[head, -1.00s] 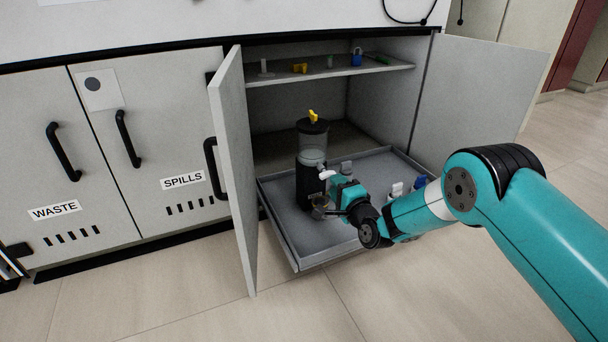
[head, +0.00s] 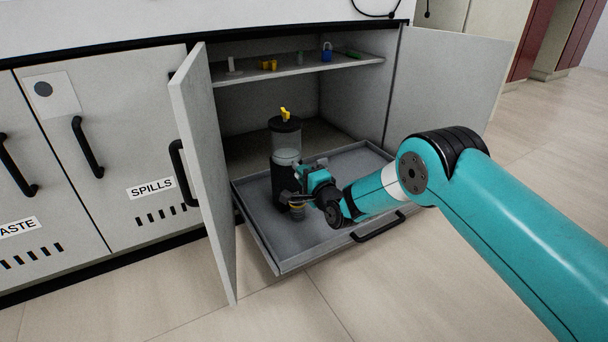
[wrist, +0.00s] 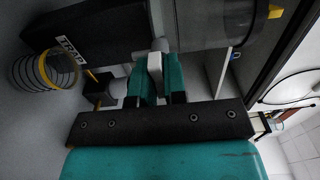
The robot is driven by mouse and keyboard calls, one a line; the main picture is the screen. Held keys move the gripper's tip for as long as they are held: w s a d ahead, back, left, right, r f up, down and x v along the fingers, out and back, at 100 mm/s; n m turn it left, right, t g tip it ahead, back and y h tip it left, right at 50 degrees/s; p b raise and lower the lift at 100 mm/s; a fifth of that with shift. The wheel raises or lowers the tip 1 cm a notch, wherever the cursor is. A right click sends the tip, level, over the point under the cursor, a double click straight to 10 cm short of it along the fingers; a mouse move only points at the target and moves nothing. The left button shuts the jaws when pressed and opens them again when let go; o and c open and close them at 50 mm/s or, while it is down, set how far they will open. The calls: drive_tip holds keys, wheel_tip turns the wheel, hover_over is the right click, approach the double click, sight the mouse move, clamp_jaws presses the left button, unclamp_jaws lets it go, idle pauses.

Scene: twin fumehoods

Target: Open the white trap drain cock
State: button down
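The trap (head: 286,155) stands upright on the pulled-out tray. It has a clear upper cylinder, a black lower body and a yellow-topped black lid. In the wrist view, its black body bears a TRAP label (wrist: 69,47). The white drain cock (wrist: 155,65) lies between the two teal fingers of my gripper (wrist: 157,82), which fill the space on both sides of it. My gripper also shows beside the trap in the head view (head: 299,178). There the cock is mostly hidden.
The grey tray (head: 270,245) has a low rim and a black front handle (head: 378,226). The open left door (head: 205,180) and right door (head: 450,90) flank the cabinet. The shelf (head: 300,72) holds small items, including a blue padlock (head: 327,52).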

drive_tip(key=shift+n, duration=0.4)
drive_tip(key=n+p, duration=0.1)
drive_tip(key=n, duration=0.1)
drive_tip(key=shift+s+a+n, duration=0.1)
drive_tip(key=shift+n, duration=0.3)
drive_tip(key=n+p, duration=0.1)
drive_tip(key=n, duration=0.3)
drive_tip(key=shift+n, duration=0.3)
drive_tip(key=n+p, duration=0.1)
drive_tip(key=n, duration=0.3)
drive_tip(key=shift+n, duration=0.3)
drive_tip(key=shift+f+n+p, duration=0.1)
drive_tip(key=shift+n+p, duration=0.25)
drive_tip(key=shift+n, duration=1.65)
drive_tip(key=c, duration=1.3)
unclamp_jaws()
drive_tip(key=shift+f, duration=0.1)
drive_tip(key=shift+c, duration=0.2)
drive_tip(key=shift+o, duration=0.7)
